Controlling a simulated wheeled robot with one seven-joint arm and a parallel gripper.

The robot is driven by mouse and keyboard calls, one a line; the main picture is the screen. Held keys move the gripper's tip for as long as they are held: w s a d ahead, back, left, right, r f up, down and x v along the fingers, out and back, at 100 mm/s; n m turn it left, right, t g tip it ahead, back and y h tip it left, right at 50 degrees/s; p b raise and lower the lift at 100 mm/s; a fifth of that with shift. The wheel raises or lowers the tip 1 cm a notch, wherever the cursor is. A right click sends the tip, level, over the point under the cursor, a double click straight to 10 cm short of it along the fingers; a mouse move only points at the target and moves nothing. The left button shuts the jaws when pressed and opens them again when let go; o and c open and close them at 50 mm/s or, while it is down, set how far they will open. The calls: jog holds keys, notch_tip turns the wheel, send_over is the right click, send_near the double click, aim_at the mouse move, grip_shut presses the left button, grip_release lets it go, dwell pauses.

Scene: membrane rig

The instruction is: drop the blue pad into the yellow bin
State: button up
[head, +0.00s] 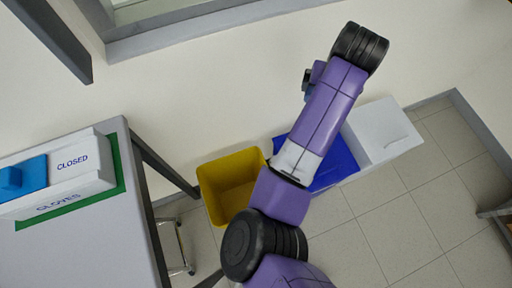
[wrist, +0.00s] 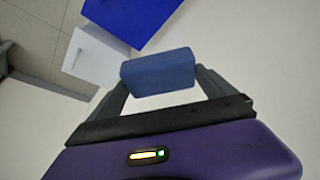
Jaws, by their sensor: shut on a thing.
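The yellow bin (head: 232,181) stands open on the floor against the wall, in the middle of the head view, to the left of my arm. The blue pad (wrist: 158,72) is a small dark blue block in the wrist view. My gripper (wrist: 160,84) is shut on it, with one finger at each end. In the head view the gripper (head: 308,84) is mostly hidden behind my purple arm, above and to the right of the yellow bin. The yellow bin does not show in the wrist view.
A blue bin (head: 338,164) and a white bin (head: 383,132) stand to the right of the yellow bin. A grey table (head: 80,245) on the left carries a white box (head: 85,172) marked "CLOSED" and "GLOVES", with a blue lid (head: 24,178). Tiled floor lies open at the lower right.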

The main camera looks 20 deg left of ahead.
jog(key=s+a+f+n+b, duration=0.1)
jog(key=s+a+f+b, duration=0.35)
jog(key=a+f, duration=0.85)
jog(key=s+a+f+b, duration=0.3)
jog(key=s+f, duration=0.5)
jog(key=f, duration=0.3)
jog(key=s+a+f+b, duration=0.3)
jog(key=s+f+b, duration=0.2)
jog(key=s+f, duration=0.4)
notch_tip(320, 180, down, 3)
jog(key=shift+s+f+y, duration=0.1)
jog(key=shift+s+y, duration=0.2)
jog(key=o, duration=1)
jog(key=shift+c, duration=0.2)
